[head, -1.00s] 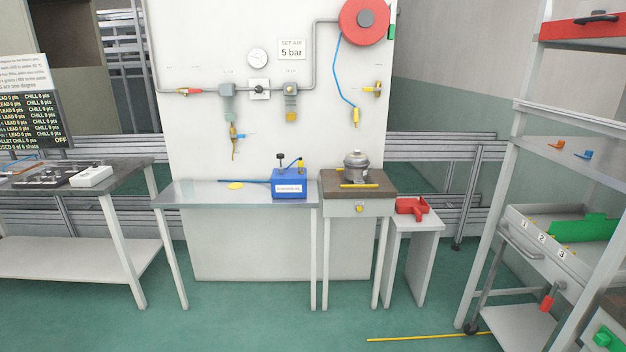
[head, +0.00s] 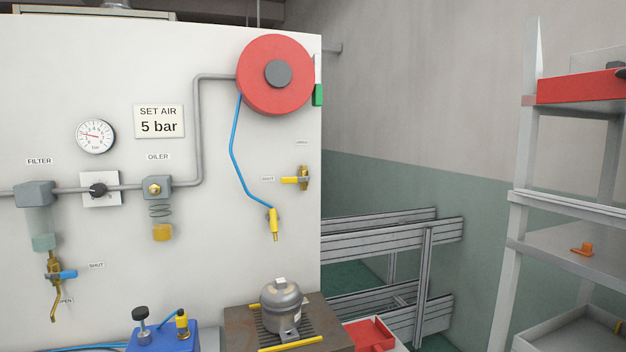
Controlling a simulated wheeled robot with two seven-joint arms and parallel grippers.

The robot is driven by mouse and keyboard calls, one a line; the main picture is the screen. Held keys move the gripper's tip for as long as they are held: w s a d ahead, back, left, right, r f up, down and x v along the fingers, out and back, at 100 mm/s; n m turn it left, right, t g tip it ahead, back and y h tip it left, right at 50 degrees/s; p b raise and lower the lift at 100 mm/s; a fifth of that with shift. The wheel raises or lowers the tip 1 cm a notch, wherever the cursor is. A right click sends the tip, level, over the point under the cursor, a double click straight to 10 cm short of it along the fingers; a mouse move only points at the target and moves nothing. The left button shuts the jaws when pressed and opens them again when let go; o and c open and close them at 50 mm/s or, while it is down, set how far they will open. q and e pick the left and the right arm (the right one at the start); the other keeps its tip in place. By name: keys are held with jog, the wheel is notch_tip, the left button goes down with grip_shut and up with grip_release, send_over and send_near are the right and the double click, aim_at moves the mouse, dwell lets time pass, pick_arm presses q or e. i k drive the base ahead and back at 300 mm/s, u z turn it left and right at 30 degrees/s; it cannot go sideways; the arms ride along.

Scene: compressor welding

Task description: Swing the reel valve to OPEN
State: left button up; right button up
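The reel valve (head: 304,177) is a small brass valve on the white panel near its right edge, in the head view. Its yellow handle (head: 290,181) points left, toward a small label (head: 267,179) that seems to read SHUT. Another small label (head: 302,142) sits above the valve, too small to read surely. The red hose reel (head: 262,90) is above, with a blue hose (head: 234,150) hanging down to a yellow-tipped end piece (head: 274,224). Neither of my grippers is in view.
A grey compressor (head: 283,305) stands on a bench (head: 240,318) below the valve, beside a blue box (head: 160,341). A filter valve (head: 55,270) with a blue handle is at left. Metal rails (head: 390,228) and a shelf rack (head: 520,200) stand at right.

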aim_at(284, 180)
jog(key=i, duration=0.1)
jog(key=k, duration=1.3)
jog(key=z, duration=0.7)
jog(key=i, duration=1.95)
jog(key=u, duration=0.7)
